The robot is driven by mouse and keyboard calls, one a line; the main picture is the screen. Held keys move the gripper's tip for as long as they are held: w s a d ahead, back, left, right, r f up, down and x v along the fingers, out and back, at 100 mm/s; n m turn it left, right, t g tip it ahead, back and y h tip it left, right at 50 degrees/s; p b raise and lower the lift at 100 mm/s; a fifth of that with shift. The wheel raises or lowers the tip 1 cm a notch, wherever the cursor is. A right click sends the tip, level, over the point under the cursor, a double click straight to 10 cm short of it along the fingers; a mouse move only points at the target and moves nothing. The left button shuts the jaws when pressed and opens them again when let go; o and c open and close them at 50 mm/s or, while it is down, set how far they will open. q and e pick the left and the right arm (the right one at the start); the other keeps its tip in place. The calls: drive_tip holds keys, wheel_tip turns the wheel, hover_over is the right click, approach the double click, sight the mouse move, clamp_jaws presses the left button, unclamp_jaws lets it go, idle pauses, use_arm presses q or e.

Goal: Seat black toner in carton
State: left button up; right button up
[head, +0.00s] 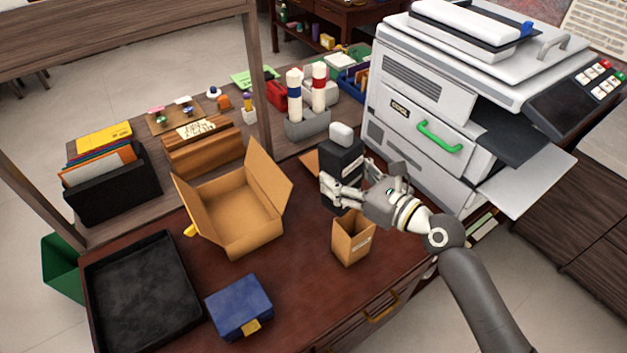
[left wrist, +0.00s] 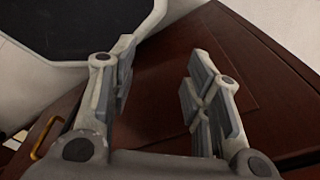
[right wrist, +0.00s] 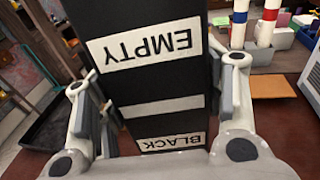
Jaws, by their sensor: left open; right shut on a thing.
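The black toner (head: 335,162) is a tall dark cartridge with a pale knob on top. My right gripper (head: 349,190) is shut on it and holds it roughly upright. In the right wrist view the toner (right wrist: 152,82) carries white labels reading "EMPTY" and "BLACK". A small open brown carton (head: 352,243) stands just below and in front of the toner in the head view; I cannot tell how high the toner is. A larger open carton (head: 232,218) with raised flaps stands to the left. My left gripper (left wrist: 158,80) is open and empty, outside the head view.
A black tray (head: 143,292) and a blue box (head: 239,306) lie at the front left of the desk. A grey holder (head: 307,124) with white bottles stands behind the toner. The copier (head: 440,110) stands close on the right, its output tray sticking out.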

use_arm(q)
drive_tip(key=shift+w+a+r, duration=0.1)
drive_tip(key=shift+a+r, duration=0.05)
drive_tip(key=shift+a, duration=0.45)
use_arm(e)
drive_tip(key=d+t, duration=0.1)
drive_tip(key=d+f+m+t+h, duration=0.1)
drive_tip(key=d, duration=0.1)
drive_tip(key=d+m+h, duration=0.1)
drive_tip(key=shift+w+d+f+t, duration=0.25)
drive_tip(key=shift+d+f+t, duration=0.05)
drive_tip(key=shift+f+t, duration=0.1)
drive_tip(key=shift+r, duration=0.1)
use_arm(q)
wheel_tip(320, 180, down, 5)
drive_tip(key=b, duration=0.4)
drive_tip(key=shift+r+b, duration=0.1)
drive_tip(key=shift+b, duration=0.25)
use_arm(e)
wheel_tip(320, 180, down, 6)
use_arm(q)
drive_tip(key=shift+r+p, duration=0.35)
drive_tip(key=shift+p, duration=0.05)
use_arm(e)
drive_tip(key=shift+s, duration=0.1)
use_arm(q)
drive_tip(key=shift+f, duration=0.15)
idle(0.5)
